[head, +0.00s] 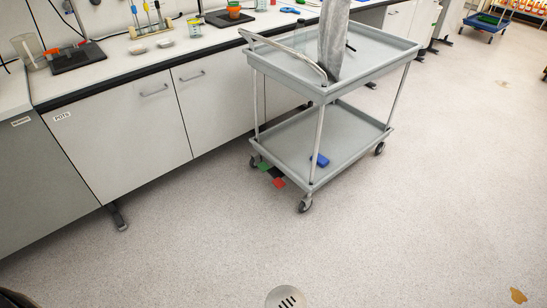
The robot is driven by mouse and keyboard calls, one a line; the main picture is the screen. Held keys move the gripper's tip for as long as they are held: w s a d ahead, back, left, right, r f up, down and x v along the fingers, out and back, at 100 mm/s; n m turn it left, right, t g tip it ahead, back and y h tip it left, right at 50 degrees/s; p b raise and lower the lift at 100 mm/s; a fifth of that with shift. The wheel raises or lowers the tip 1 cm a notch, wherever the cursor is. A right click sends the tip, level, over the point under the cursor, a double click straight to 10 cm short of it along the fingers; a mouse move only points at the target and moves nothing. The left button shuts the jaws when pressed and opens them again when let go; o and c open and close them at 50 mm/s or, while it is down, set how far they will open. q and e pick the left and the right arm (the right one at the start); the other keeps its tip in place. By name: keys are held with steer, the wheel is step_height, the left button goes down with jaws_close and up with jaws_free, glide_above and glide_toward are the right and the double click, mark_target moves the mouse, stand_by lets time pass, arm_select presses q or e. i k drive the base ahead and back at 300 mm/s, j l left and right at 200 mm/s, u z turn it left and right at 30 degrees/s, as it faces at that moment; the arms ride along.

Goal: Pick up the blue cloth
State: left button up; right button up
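A small blue item (320,160) lies on the lower shelf of the grey cart, near its front edge and beside a leg. It looks like a folded cloth, but it is too small to be sure. Another flat blue item (289,10) lies on the white bench behind the cart; I cannot tell what it is. Neither of my grippers shows in the head view.
The grey two-shelf cart (372,52) stands beside the bench (128,66), with a tall grey object (333,38) on top. Green, black and red pieces lie on the floor by its wheels. An orange-brown patch (518,296) is at lower right. The foreground floor is mostly clear.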

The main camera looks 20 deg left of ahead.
mark_target(323, 161)
steer(key=u, duration=0.15)
steer(key=z, duration=1.4)
steer(key=u, duration=1.4)
steer(key=i+j, duration=0.2)
steer(key=i, duration=0.2)
steer(key=i+j, duration=0.2)
steer(key=i, duration=0.25)
steer(key=i+j, duration=0.2)
steer(key=i, duration=0.2)
